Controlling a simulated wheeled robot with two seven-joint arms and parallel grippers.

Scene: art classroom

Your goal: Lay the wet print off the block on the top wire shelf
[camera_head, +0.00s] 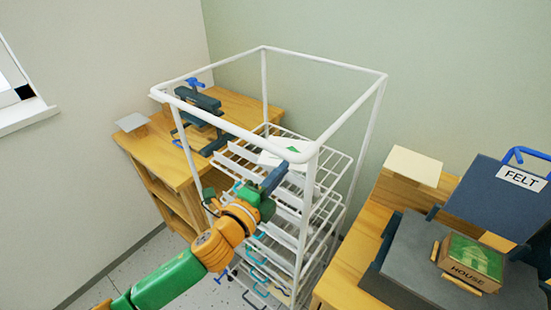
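My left gripper (274,178), with dark fingers on an orange and green arm, is at the front of the white wire rack (300,225), near the top wire shelf (325,163). A white sheet with a green print (277,161) shows just beyond the fingers, at the level of that shelf. The rack's upper frame hides part of it. I cannot tell whether the fingers hold its edge or whether it rests fully on the wires. The green block marked HOUSE (474,259) sits on the grey press bed (425,262) at the right, with no sheet over it. My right gripper is not in view.
The rack's white upper frame (345,62) and posts stand around the shelf. More wire shelves lie below. A wooden bench with a dark press (200,112) stands at the left. A dark FELT panel (495,205) and a pale pad (413,165) are at the right.

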